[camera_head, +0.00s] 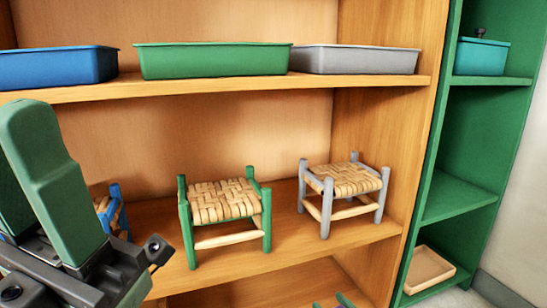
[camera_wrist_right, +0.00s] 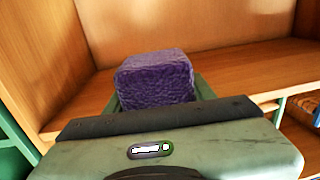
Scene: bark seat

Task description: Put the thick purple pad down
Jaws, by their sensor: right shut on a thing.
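The thick purple pad (camera_wrist_right: 157,80) shows in the right wrist view as a rough, block-like piece between the green fingers of my right gripper (camera_wrist_right: 160,92). The gripper is shut on it. The pad appears in front of a wooden shelf; whether it touches the wood I cannot tell.
Woven-seat stools stand on the middle shelf (camera_head: 285,245): green (camera_head: 222,203), grey (camera_head: 345,182) and a partly hidden blue one (camera_head: 114,212). Blue (camera_head: 60,68), green (camera_head: 212,61) and grey (camera_head: 355,60) trays line the shelf above. A green cabinet (camera_head: 455,195) stands right.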

